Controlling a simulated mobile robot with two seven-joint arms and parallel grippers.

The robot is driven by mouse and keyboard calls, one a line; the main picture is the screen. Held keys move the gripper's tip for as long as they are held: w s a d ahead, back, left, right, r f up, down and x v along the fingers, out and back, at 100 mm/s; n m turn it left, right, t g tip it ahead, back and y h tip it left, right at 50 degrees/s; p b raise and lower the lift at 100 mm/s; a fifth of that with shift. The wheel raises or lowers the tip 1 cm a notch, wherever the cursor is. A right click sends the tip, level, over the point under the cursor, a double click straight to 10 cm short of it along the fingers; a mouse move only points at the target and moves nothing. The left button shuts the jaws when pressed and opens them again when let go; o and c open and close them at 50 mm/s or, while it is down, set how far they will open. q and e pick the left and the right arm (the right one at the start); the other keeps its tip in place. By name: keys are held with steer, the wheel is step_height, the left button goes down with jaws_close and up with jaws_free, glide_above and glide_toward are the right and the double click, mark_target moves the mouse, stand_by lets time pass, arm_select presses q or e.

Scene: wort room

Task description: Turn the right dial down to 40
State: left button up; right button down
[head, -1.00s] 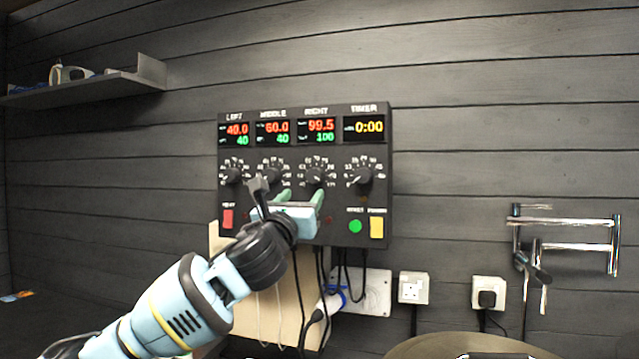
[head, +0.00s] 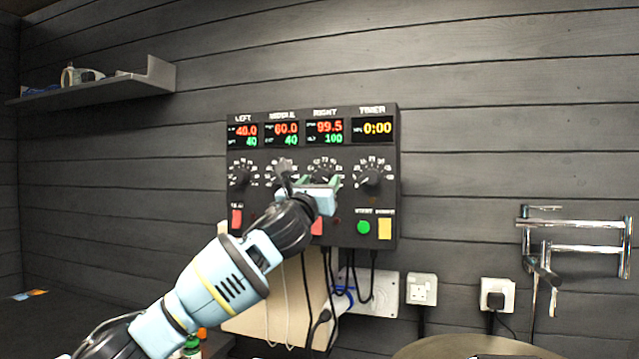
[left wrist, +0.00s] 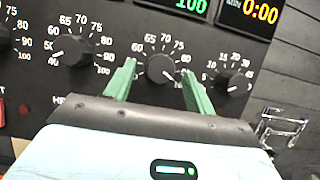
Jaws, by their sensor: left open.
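The right dial (left wrist: 160,68) is a black knob on the dark control panel (head: 390,225). Its white pointer mark is at lower right, near the 100 end of its scale. The right display (head: 325,132) reads 99.5 in red and 100 in green. My left gripper (head: 320,182) is at the right dial in the head view and partly hides it. In the left wrist view, the open green fingers of my left gripper (left wrist: 158,70) stand on either side of the dial, with gaps visible. Contact cannot be seen. My right gripper is not in view.
The middle dial (left wrist: 74,52) and the timer dial (left wrist: 232,82) flank the right dial closely. A green button (head: 363,227) and a yellow button (head: 385,229) sit lower right on the panel. Cables hang below. A metal tap (head: 575,248) is on the wall at right.

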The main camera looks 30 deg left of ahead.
arm_select(q)
steer(key=shift+w+a+r, duration=0.1)
steer(key=shift+w+r, duration=0.05)
steer(key=shift+w, duration=0.25)
steer(key=c, duration=1)
